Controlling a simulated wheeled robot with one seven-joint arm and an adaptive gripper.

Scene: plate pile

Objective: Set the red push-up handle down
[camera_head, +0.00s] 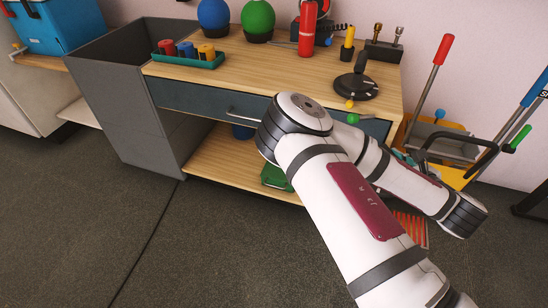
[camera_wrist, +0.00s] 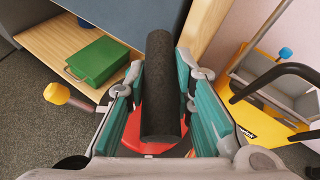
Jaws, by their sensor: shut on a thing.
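In the wrist view, the push-up handle shows a thick black foam grip (camera_wrist: 161,75) with a red part (camera_wrist: 145,140) beneath it. My gripper (camera_wrist: 162,70) has its teal-padded fingers on both sides of the black grip and is shut on it. The lower part of the handle is hidden by the grip and fingers. In the head view, my white arm covers most of the gripper, and the handle cannot be made out there. What lies directly under the handle is hidden.
A wooden workbench (camera_head: 255,70) holds a green tray (camera_head: 190,60) of coloured pieces, blue and green balls, a red cylinder (camera_head: 306,30) and a black round base (camera_head: 355,88). A green box (camera_wrist: 97,62) sits on its lower shelf. A yellow cart (camera_wrist: 262,122) stands close at right.

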